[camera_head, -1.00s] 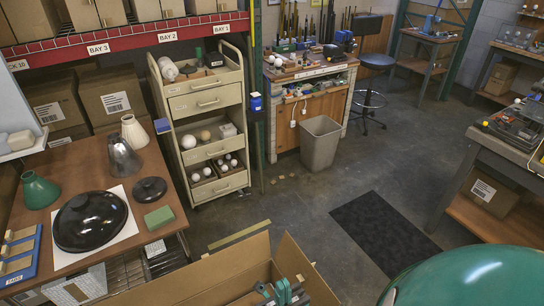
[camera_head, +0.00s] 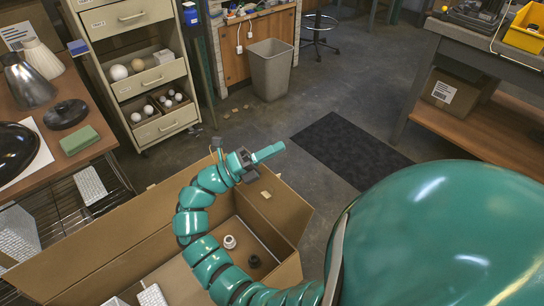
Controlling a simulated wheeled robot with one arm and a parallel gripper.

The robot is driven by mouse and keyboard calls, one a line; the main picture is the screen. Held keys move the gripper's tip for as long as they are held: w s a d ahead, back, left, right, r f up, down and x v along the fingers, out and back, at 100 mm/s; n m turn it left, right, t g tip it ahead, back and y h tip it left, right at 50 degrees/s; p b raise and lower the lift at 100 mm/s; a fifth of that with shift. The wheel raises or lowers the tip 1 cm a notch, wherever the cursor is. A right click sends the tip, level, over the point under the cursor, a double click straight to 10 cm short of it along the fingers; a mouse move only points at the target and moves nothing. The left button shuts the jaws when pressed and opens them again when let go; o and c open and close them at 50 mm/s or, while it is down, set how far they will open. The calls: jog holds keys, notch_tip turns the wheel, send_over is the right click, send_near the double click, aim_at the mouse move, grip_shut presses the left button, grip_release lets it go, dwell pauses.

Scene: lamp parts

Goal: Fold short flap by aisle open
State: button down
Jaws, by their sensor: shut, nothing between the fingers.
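An open cardboard box (camera_head: 110,248) stands at the bottom centre in the head view. Its short end panel (camera_head: 285,207) on the aisle side, at the right, rises beyond my arm; I cannot tell flap from wall there for sure, nor its exact fold angle. My teal segmented arm curves up across the box. My gripper (camera_head: 270,153) is shut and empty, above the far corner of that short end, pointing right. Whether it touches the cardboard is unclear. A white fitting (camera_head: 229,242) and a black fitting (camera_head: 254,261) lie inside the box.
A workbench with lamp shades (camera_head: 30,85) stands at the left, beside a drawer cart (camera_head: 135,20). A grey bin (camera_head: 270,70) and a dark mat (camera_head: 350,150) lie beyond the box. Open floor surrounds the mat. My large teal body part fills the lower right.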

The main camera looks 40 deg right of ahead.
jog(key=w+f+n+t+y, duration=0.55)
jog(key=w+f, duration=0.35)
jog(key=f, duration=0.4)
jog(key=n+t+y+b, duration=0.2)
jog(key=n+y+b, duration=0.2)
send_near(274, 177)
jog(key=shift+m, duration=0.25)
jog(key=x, duration=0.6)
jog(key=shift+a+f, duration=0.1)
jog(key=shift+d, duration=0.35)
jog(key=shift+d+p, duration=0.15)
jog(key=shift+p, duration=0.2)
